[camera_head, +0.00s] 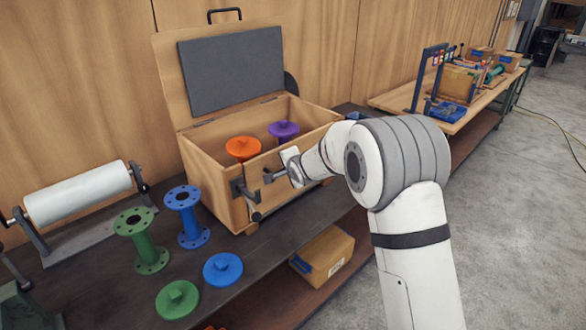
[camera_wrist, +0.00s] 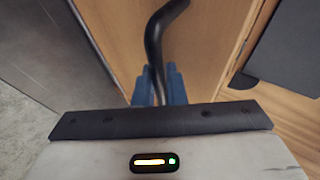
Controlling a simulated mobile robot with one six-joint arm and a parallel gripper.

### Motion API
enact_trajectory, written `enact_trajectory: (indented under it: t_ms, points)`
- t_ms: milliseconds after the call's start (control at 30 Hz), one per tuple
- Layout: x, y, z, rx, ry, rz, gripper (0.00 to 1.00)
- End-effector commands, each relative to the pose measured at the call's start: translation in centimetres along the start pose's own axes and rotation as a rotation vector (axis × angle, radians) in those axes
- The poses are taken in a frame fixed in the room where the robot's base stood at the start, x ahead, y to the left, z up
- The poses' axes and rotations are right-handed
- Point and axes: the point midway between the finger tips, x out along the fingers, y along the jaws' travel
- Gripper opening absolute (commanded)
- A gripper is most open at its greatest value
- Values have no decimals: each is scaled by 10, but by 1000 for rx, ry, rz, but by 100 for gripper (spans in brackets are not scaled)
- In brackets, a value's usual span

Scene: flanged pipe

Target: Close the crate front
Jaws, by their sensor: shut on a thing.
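The wooden crate (camera_head: 218,197) stands on the dark bench with its lid (camera_head: 165,75) raised. An orange flanged piece (camera_head: 243,147) and a purple one (camera_head: 283,130) are inside. The crate front (camera_wrist: 110,30) looks upright or nearly so; I cannot tell whether it sits flush. My gripper (camera_head: 265,181) is at the front's outer face. In the wrist view, the blue fingertips of my gripper (camera_wrist: 160,88) are shut on a black curved handle (camera_wrist: 154,45) against the wood. My arm hides the right part of the front.
A green spool (camera_head: 141,240), a blue spool (camera_head: 187,216), a blue cap (camera_head: 223,269) and a green cap (camera_head: 177,298) stand on the bench (camera_head: 110,285) left of the crate. A white roll (camera_head: 78,192) is farther left. A cardboard box (camera_head: 322,255) lies on the lower shelf.

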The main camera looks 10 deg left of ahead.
Motion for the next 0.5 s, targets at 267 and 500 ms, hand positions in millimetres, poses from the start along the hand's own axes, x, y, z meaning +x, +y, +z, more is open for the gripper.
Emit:
enact_trajectory:
  t_ms: [267,500]
  points:
    - [4,-5,3,2,1,1,0]
    - [4,-7,3,1,0,-3,0]
